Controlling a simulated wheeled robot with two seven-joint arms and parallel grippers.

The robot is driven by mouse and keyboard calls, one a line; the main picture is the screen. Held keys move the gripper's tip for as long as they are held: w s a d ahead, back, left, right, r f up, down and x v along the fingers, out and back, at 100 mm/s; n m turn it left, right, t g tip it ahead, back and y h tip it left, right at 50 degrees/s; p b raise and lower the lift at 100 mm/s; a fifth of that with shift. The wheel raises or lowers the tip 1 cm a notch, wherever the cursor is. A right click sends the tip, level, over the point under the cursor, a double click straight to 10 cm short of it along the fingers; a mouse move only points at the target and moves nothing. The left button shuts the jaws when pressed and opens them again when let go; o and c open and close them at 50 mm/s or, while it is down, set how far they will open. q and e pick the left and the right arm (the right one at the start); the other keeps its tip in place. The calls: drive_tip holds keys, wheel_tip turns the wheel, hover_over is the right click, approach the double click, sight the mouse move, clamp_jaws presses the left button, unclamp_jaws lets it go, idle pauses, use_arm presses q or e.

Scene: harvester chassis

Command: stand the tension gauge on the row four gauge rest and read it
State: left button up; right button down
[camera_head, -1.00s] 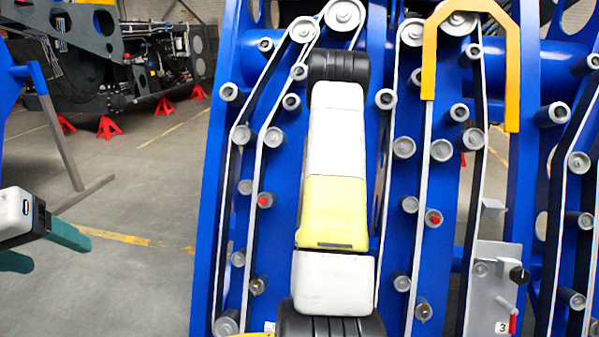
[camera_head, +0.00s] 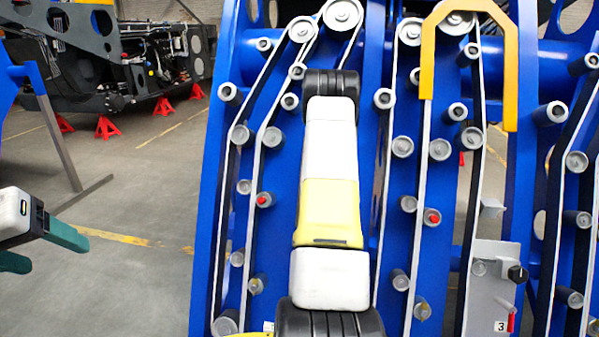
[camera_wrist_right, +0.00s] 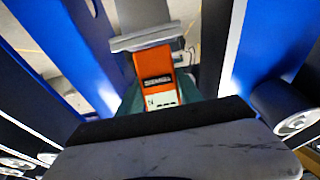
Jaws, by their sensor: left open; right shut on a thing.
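The tension gauge (camera_wrist_right: 156,68) is an orange block with a dark label and a pale lower face, seen in the right wrist view. My right gripper (camera_wrist_right: 158,98) is shut on it, with teal finger parts beside its lower end. A grey flat piece (camera_wrist_right: 147,38) lies across the gauge's far end; I cannot tell whether they touch or whether it is a rest. In the head view my own right arm hides the right gripper and gauge. My left gripper (camera_head: 42,248) is open and empty at the left edge, away from the chassis.
The blue chassis (camera_head: 212,215) carries several belts and rollers. An orange-yellow frame (camera_head: 511,80) arches at the upper right. A grey panel marked 3 (camera_head: 488,285) with a black knob (camera_head: 517,274) is at lower right. A small grey bracket (camera_head: 491,208) sits above it.

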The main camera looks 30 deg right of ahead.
drive_tip(key=shift+f, duration=0.35)
drive_tip(key=c, duration=0.7)
unclamp_jaws()
drive_tip(key=shift+f, duration=0.1)
drive_tip(key=v, duration=0.7)
drive_tip(key=shift+s+a, duration=0.25)
drive_tip(key=shift+s, duration=0.05)
drive_tip(key=shift+r, duration=0.3)
